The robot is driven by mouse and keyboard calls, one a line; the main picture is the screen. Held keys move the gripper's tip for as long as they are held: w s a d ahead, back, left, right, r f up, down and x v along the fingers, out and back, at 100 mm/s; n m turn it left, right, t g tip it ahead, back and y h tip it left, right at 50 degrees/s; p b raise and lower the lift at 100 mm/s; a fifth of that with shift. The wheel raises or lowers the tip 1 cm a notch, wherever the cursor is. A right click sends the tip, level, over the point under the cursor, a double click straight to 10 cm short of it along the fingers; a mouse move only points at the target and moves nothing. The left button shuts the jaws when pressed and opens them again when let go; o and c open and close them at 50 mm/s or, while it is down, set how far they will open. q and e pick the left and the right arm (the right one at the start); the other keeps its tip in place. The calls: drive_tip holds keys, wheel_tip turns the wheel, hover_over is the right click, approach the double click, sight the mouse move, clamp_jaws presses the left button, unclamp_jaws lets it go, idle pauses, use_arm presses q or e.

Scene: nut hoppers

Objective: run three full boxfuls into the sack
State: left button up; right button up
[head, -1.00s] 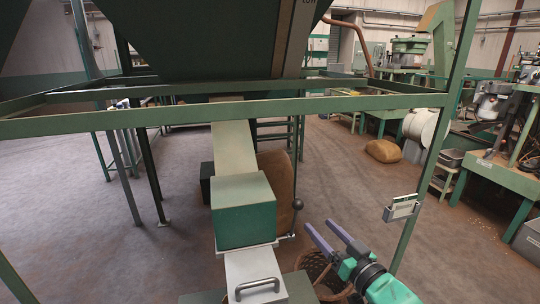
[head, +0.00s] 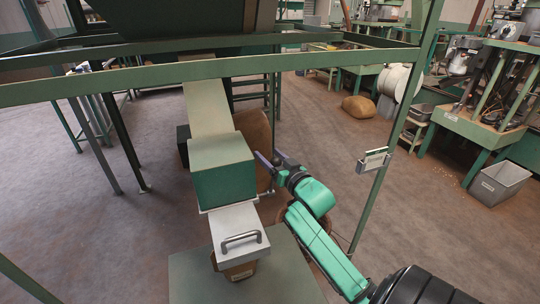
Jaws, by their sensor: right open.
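A green measuring box (head: 222,180) stands at the lower end of a pale sloping chute (head: 208,108). A pale slide plate (head: 226,220) with a grey bar handle (head: 241,239) sticks out in front of it. A brown object with a label (head: 240,272) shows partly under the plate; I cannot tell what it holds. A large brown sack (head: 254,128) stands behind the box on its right. My right gripper (head: 268,160) is open at the box's right side, in front of the sack. The ball-knobbed lever there is hidden around the gripper. My left gripper is out of view.
A green frame bar (head: 200,74) crosses above the chute, and a post (head: 400,150) with a card holder (head: 373,160) stands right. A green platform (head: 200,280) lies below. A basket (head: 290,214) is partly hidden by my right arm.

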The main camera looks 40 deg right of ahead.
clamp_jaws()
idle(1.4)
